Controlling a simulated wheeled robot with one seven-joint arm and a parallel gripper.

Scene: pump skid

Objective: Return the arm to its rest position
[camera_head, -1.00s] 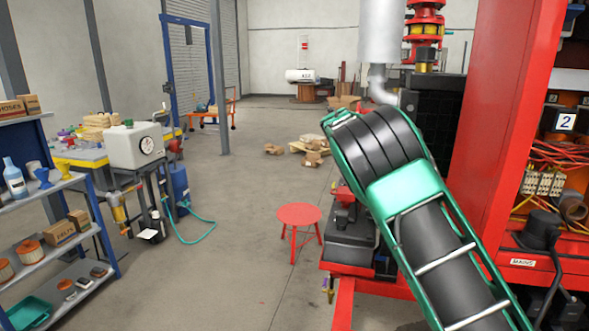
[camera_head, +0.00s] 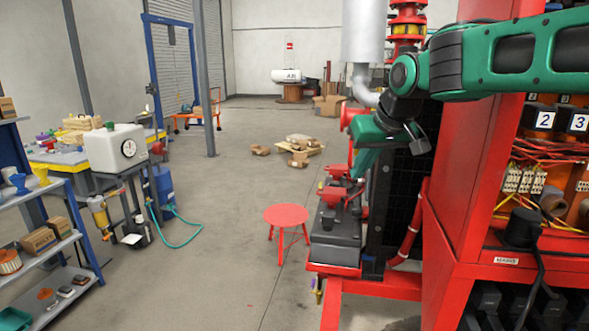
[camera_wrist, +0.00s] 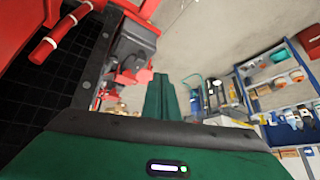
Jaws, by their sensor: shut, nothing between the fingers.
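My arm (camera_head: 500,58) is green and black and reaches in from the upper right of the head view, bent down at the wrist. My gripper (camera_head: 362,162) hangs in front of the red pump skid's black grille, pointing down and left. In the wrist view my gripper's green fingers (camera_wrist: 160,97) are together, with nothing between them. I cannot tell how far the fingertips are from the skid parts behind them.
The red skid frame (camera_head: 470,140) and its open wiring cabinet (camera_head: 545,180) stand close on the right. A red stool (camera_head: 286,215) stands left of the skid. Shelves (camera_head: 45,215) line the left edge.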

